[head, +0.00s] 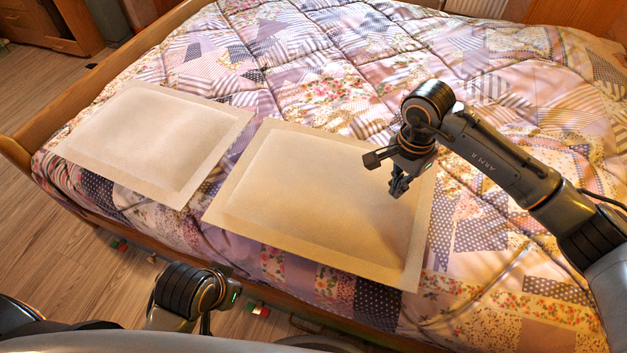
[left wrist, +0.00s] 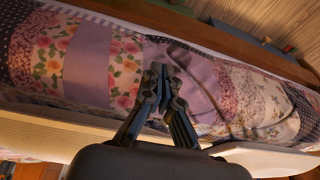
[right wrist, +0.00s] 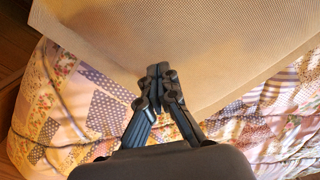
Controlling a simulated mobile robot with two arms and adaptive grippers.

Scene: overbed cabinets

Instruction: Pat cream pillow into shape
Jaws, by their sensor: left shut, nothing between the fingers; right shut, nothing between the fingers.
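Two cream pillows lie flat, side by side, on a patchwork bed. The nearer, right-hand cream pillow (head: 310,205) has a flat border and a slightly raised middle. The other cream pillow (head: 150,138) lies to its left. My right gripper (head: 398,190) is shut and empty over the right part of the nearer pillow. In the right wrist view its closed fingertips (right wrist: 158,75) show against the cream cloth (right wrist: 190,35); whether they touch it I cannot tell. My left gripper (left wrist: 160,75) is shut and empty, beside the bed's side; in the head view its fingers are mostly hidden.
The patchwork quilt (head: 330,60) covers the bed and is clear beyond the pillows. A wooden bed rail (head: 110,65) runs along the left. Wooden floor (head: 50,230) lies at the left, with a wooden cabinet (head: 50,25) at the top left.

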